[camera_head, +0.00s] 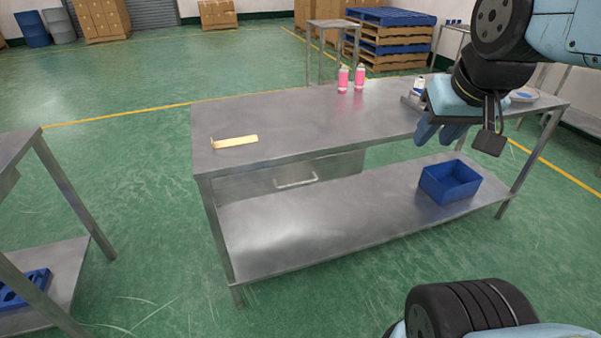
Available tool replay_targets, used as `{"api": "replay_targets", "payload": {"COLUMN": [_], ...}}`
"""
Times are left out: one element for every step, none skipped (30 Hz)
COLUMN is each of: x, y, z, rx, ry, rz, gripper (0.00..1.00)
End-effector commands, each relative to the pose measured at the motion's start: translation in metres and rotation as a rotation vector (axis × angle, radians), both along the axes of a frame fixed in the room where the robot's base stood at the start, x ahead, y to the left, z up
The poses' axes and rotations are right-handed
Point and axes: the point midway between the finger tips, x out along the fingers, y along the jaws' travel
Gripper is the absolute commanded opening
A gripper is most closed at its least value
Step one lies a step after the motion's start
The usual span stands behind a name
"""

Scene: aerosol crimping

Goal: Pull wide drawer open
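The wide drawer (245,186) hangs under the left part of the steel table's top. Its front looks flush with the table's front edge, so it appears closed. A pale bar handle (296,181) is on the front. My gripper (438,133) is at the upper right, over the right part of the table, well away from the handle. Its blue fingers point down. The gap between them is not clear, and I see nothing held.
The steel table (290,130) bears a yellow strip (235,141), two pink cans (343,79) and small items at the right. A blue bin (450,181) stands on its lower shelf (320,220). Another table (70,190) is at the left. Green floor in front is clear.

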Motion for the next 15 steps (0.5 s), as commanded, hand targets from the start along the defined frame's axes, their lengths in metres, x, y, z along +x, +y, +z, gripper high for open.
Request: {"api": "replay_targets", "payload": {"x": [0.000,0.000,0.000,0.000,0.000,0.000,0.000,0.001,0.002,0.003,0.004,0.006,0.008,0.011,0.014], "y": [0.000,0.000,0.000,0.000,0.000,0.000,0.000,0.000,0.001,0.002,0.004,0.006,0.007,0.008,0.012], "z": [0.000,0.000,0.000,0.000,0.000,0.000,0.000,0.000,-0.002,-0.003,-0.005,-0.009,-0.012,-0.016,-0.021], "rx": [0.000,0.000,0.000,0.000,0.000,0.000,0.001,0.003,0.008,0.013,0.020,0.033,0.044,0.058,0.080], "ry": [0.000,0.000,0.000,0.000,0.000,0.000,0.002,0.005,0.013,0.022,0.035,0.057,0.076,0.098,0.129], "rz": [0.000,0.000,0.000,0.000,0.000,0.000,0.000,0.001,0.004,0.007,0.011,0.017,0.026,0.033,0.044], "gripper": [0.36,0.36,0.36,0.36,0.36,0.36,0.36,0.36,0.36,0.36,0.36,0.36,0.36,0.36,0.36]}}
